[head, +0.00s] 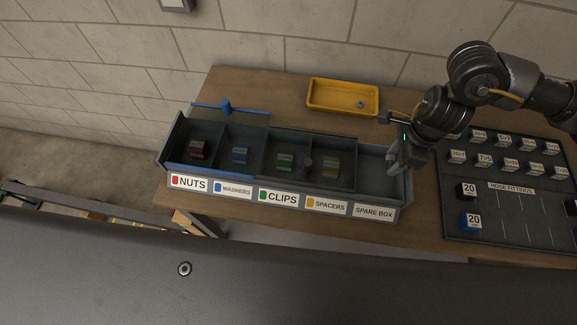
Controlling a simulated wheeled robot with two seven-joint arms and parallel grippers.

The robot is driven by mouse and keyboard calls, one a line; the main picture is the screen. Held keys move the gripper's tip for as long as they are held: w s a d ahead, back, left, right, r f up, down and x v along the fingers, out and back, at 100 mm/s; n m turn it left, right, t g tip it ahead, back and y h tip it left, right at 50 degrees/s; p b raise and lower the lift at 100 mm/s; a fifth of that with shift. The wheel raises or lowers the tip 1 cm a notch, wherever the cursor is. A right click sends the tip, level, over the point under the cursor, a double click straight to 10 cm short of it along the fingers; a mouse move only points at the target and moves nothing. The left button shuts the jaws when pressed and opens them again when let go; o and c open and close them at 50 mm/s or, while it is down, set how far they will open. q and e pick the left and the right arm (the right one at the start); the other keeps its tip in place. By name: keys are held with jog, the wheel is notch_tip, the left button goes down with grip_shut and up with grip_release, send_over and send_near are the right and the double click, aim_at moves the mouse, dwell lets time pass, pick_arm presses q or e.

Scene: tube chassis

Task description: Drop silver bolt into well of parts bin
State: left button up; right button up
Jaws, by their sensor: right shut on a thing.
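The long grey parts bin (285,192) stands at the left and middle of the table. Its open wells are divided by walls, and the rightmost, labelled SPARE BOX, looks empty. My right gripper (394,168) points down at the right end of that well. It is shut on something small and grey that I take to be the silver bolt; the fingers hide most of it. I cannot tell whether the fingertips are above the rim or inside the well. My left gripper is not in view.
A yellow tray (318,106) with a small grey ring-like part (360,104) stands behind the bin. A dark board (500,215) with labelled blocks lies to the right.

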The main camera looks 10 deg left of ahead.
jog(key=shift+f, duration=0.2)
jog(key=o, duration=1)
jog(key=r, duration=0.3)
jog(key=d+r+b, duration=0.1)
jog(key=r, duration=0.3)
jog(key=r+b, duration=0.1)
jog(key=r, duration=0.2)
jog(key=shift+d+r, duration=0.15)
jog(key=shift+r, duration=0.25)
